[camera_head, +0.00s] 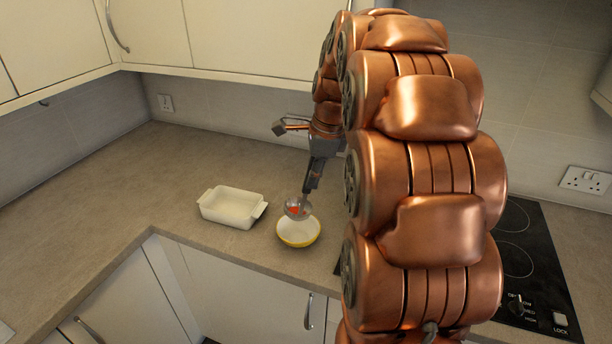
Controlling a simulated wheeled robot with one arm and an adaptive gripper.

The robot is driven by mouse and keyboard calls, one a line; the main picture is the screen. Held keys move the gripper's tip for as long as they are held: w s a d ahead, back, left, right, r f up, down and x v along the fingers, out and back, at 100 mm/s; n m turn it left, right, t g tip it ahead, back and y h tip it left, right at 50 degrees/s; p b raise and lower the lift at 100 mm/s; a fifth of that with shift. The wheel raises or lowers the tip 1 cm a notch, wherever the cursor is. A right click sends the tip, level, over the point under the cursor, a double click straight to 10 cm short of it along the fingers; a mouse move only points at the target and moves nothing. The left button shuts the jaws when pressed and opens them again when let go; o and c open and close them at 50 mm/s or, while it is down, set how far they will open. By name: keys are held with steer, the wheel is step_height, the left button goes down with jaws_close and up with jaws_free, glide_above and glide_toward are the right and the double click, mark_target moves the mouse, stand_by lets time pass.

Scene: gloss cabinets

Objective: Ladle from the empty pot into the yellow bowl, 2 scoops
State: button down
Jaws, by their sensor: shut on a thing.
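The yellow bowl (299,240), white inside with a yellow outside, stands on the worktop near its front edge. My gripper (311,184) points down above it, shut on a ladle. The ladle's grey metal cup (298,213) is over the back part of the bowl, with a reddish-orange patch showing in it. I cannot tell whether that patch is contents or a reflection, or whether the cup touches the bowl. The ladle's handle is mostly hidden at the gripper. No pot is visible; my copper arm covers much of the hob side.
A white rectangular dish (225,213) with end handles stands left of the bowl. A black hob (528,258) is at the right, partly behind my arm. Wall cabinets (245,40) hang above. The worktop at left (95,220) is clear.

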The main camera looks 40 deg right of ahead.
steer(key=s+d+f+t+y+b, duration=0.6)
steer(key=d+f+t+y, duration=0.1)
steer(key=d+f+y, duration=0.2)
steer(key=shift+d+f+m+y, duration=0.15)
steer(key=shift+f+m+y, duration=0.25)
steer(key=shift+f+y, duration=0.55)
stand_by(0.9)
steer(key=shift+f, duration=0.1)
stand_by(0.8)
